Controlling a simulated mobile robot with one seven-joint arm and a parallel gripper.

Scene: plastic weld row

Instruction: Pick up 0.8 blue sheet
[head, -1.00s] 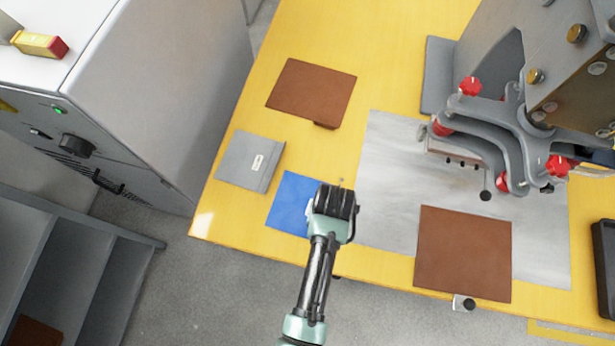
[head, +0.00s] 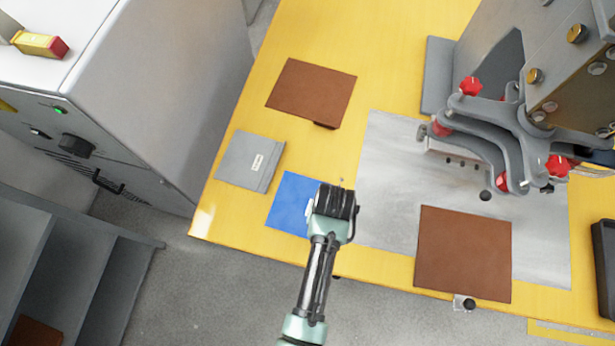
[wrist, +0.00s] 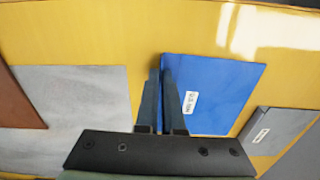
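The blue sheet (head: 290,203) lies flat on the yellow table near its front left edge. In the wrist view the blue sheet (wrist: 220,85) carries a small white label with print too small to read surely. My gripper (head: 335,203) is over the right edge of the sheet in the head view and hides part of it. In the wrist view my gripper's two fingers (wrist: 161,90) are close together at the sheet's left edge, the right one overlapping the blue. I cannot tell whether they touch or pinch the edge.
A labelled grey sheet (head: 248,161) lies beside the blue one. Brown sheets lie at the back (head: 312,90) and at the front right (head: 463,255), the latter partly on a grey metal plate (head: 390,165). The press (head: 520,110) stands at the right.

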